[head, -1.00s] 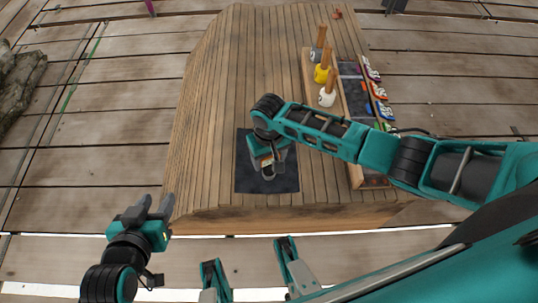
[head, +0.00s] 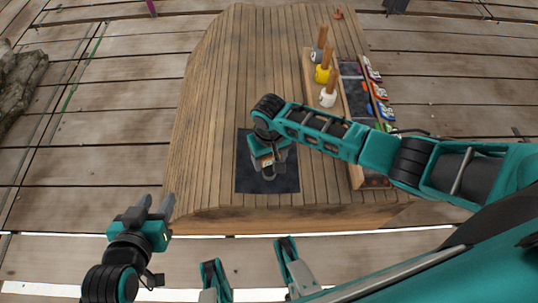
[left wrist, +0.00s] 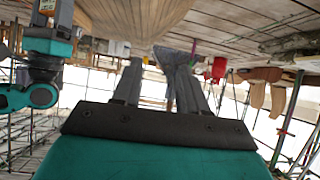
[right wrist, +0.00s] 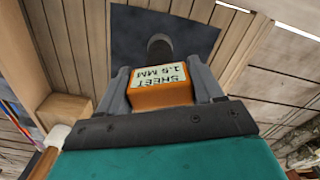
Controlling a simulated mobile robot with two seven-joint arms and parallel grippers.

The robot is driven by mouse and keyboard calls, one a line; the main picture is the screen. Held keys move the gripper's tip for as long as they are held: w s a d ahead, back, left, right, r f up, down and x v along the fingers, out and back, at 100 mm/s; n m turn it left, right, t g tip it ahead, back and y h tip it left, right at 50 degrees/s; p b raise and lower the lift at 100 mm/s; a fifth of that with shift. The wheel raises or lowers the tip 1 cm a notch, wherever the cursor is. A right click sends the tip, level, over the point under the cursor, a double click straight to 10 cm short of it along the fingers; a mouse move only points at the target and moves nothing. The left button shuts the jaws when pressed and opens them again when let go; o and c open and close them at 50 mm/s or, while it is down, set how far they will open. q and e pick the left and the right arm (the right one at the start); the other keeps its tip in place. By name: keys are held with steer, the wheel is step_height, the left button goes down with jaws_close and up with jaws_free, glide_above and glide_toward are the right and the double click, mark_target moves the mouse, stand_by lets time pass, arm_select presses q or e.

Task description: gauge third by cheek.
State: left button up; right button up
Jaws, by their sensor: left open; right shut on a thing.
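My right gripper (right wrist: 163,88) is shut on an orange block (right wrist: 160,93) whose white label reads "SHEET 1.5 MM". In the head view this gripper (head: 268,160) is over the dark mat (head: 250,180) near the table's front, and it largely hides the block. A dark, round-ended piece (right wrist: 160,45) shows just beyond the block over the mat; I cannot tell whether they touch. My left gripper (head: 155,203) is open and empty, off the table's front left corner. Its spread fingers also show in the left wrist view (left wrist: 165,85).
A wooden rack at the right holds pieces with wooden handles: grey (head: 318,52), yellow (head: 322,74) and white (head: 328,97). Several coloured labelled blocks (head: 377,90) line the tray's right edge. A small red item (head: 337,14) lies at the back. The table's left half (head: 205,130) is clear.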

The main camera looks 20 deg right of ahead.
mark_target(270, 166)
steer(key=shift+f+b, duration=0.6)
steer(key=shift+f, duration=0.25)
arm_select(q)
steer(key=shift+s+a+f+b, duration=0.15)
steer(key=shift+f+b, duration=0.3)
steer(key=shift+f, duration=0.5)
steer(key=shift+s+a+f+b, duration=0.15)
steer(key=shift+f+b, duration=0.25)
steer(key=shift+f, duration=0.55)
arm_select(e)
steer(key=shift+f, duration=1.45)
steer(key=o, duration=1.2)
arm_select(q)
steer(key=shift+w+d+r, duration=0.1)
arm_select(e)
steer(key=shift+o, duration=0.2)
